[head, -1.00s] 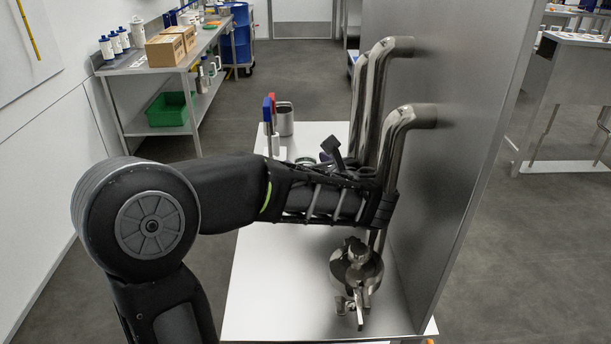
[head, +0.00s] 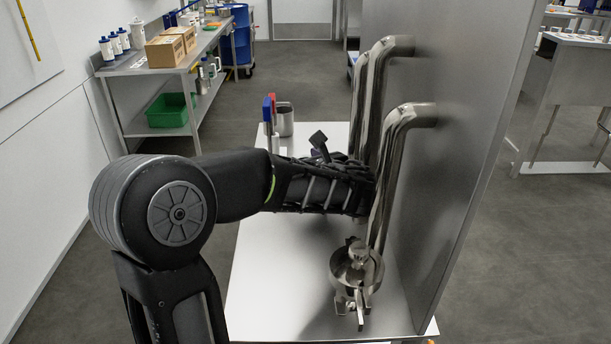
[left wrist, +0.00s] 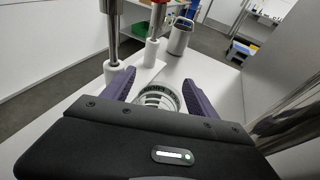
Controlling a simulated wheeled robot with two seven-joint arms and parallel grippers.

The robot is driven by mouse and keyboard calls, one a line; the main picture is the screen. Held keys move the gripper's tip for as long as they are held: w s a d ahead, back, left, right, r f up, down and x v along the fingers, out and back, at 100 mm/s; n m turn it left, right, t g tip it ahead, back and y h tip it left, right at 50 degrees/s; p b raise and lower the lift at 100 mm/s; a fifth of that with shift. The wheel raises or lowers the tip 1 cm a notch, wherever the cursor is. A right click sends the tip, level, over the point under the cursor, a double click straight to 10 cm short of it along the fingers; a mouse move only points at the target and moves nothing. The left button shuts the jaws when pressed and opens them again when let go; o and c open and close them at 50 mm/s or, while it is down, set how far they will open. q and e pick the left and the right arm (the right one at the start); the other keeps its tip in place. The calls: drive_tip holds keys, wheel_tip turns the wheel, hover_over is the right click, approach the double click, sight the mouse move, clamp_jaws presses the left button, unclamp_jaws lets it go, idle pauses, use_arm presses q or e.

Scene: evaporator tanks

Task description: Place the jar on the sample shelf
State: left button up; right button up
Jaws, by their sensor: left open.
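A clear round jar (left wrist: 158,97) with a pale ring stands on the white surface in the left wrist view. My left gripper (left wrist: 160,78) is open, with one purple finger on each side of the jar. I cannot tell whether the fingers touch it. In the head view my left forearm (head: 325,190) reaches across the white surface (head: 280,275) and hides the jar and most of the gripper. I cannot tell which surface is the sample shelf. My right gripper is not in view.
Steel pipes (head: 400,125) and a tall steel panel (head: 465,150) stand close on the right. A steel valve-like fitting (head: 357,270) is nearer. Red and blue handled tools (head: 268,115) and a metal cup (head: 285,120) stand beyond the arm. A bench (head: 135,65) is at the back left.

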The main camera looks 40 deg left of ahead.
use_arm(q)
clamp_jaws()
idle(0.8)
